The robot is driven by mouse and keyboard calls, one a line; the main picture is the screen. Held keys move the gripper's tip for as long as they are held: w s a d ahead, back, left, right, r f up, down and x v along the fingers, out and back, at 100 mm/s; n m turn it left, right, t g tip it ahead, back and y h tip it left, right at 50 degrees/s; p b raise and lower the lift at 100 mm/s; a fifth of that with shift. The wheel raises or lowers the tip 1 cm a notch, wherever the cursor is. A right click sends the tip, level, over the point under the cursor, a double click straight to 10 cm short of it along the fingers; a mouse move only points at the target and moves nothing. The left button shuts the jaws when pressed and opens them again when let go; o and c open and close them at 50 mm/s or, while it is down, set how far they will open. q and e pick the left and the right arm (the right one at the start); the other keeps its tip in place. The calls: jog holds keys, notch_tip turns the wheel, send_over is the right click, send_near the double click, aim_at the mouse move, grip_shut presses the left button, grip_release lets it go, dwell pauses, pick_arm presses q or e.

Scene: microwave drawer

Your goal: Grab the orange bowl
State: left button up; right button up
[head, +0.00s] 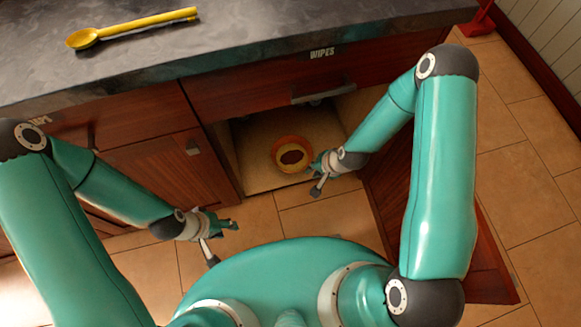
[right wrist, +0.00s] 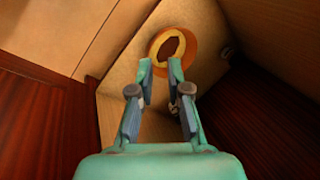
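The orange bowl (head: 278,149) sits on the floor of the open lower cabinet in the head view, with a yellowish rim and a dark brown middle. It also shows in the right wrist view (right wrist: 188,42), just beyond the fingertips. My right gripper (head: 322,177) is at the cabinet opening, just right of the bowl. In the right wrist view its fingers (right wrist: 160,68) are apart with nothing between them. Whether a fingertip touches the bowl I cannot tell. My left gripper (head: 226,240) is outside the cabinet over the tiled floor, its fingers apart and empty.
The cabinet's open door (head: 395,180) stands right of the opening, beside my right arm. A shut drawer labelled WIPES (head: 255,88) is above the opening. A yellow spoon (head: 130,27) lies on the dark countertop (head: 300,25). Bare floor tiles (head: 535,200) lie to the right.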

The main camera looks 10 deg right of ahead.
jog(key=w+d+f+m+t+b, duration=0.1)
jog(key=w+d+f+m+b, duration=0.1)
jog(key=w+f+b, duration=0.35)
jog(key=w+d+f+m+t+b, duration=0.1)
jog(key=w+d+f+m+b, duration=0.15)
jog(key=f, duration=0.55)
jog(key=b, duration=0.4)
send_over(300, 166)
jog(key=s+d, duration=0.1)
jog(key=s, duration=0.2)
jog(key=shift+n+h, duration=0.25)
jog(key=shift+h, duration=0.05)
notch_tip(300, 166, down, 9)
jog(key=shift+w+d+f, duration=0.1)
jog(key=shift+d, duration=0.05)
jog(key=shift+b+x, duration=1.45)
jog(key=shift+x, duration=1.55)
pick_arm(q)
notch_tip(300, 166, down, 18)
jog(key=shift+r, duration=0.15)
pick_arm(e)
jog(key=shift+d, duration=0.1)
grip_shut()
